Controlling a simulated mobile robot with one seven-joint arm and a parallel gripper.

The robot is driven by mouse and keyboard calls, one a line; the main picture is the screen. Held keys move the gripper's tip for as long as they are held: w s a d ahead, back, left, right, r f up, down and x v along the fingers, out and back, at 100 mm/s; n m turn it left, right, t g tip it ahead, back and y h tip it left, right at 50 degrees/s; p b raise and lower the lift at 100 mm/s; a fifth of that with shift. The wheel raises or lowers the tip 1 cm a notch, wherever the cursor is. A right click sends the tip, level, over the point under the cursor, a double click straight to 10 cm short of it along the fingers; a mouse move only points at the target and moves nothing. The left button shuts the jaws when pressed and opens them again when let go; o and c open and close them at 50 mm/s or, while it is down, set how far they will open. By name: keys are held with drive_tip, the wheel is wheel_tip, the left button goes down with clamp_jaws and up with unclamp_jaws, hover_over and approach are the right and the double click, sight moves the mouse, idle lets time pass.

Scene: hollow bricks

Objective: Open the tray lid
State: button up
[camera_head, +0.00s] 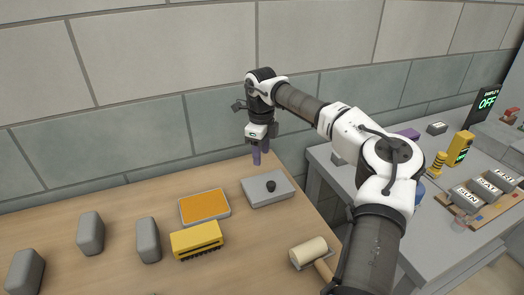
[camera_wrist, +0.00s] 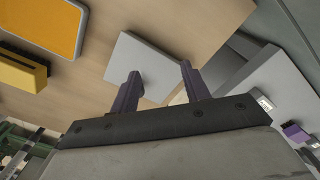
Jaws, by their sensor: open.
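The tray is a flat light-grey square (camera_head: 256,198) with a dark round knob (camera_head: 271,186) on its lid, which lies closed on the wooden table. My gripper (camera_head: 261,153) is above and slightly behind the tray, pointing down, its purple fingers apart and empty. In the wrist view the grey lid (camera_wrist: 150,50) shows beyond my open fingers (camera_wrist: 160,70). The knob cannot be made out there; it may be hidden by the left finger.
An orange-topped tray (camera_head: 204,207) and a yellow brush-like block (camera_head: 196,240) lie left of the grey tray. Several grey blocks (camera_head: 148,240) stand further left. A mallet (camera_head: 309,252) lies at the front right. A grey bench (camera_head: 345,190) stands right; a wall is behind.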

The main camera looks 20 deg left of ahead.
wheel_tip(320, 180, up, 14)
drive_tip(key=b, duration=0.2)
drive_tip(key=shift+f, duration=0.15)
idle(0.5)
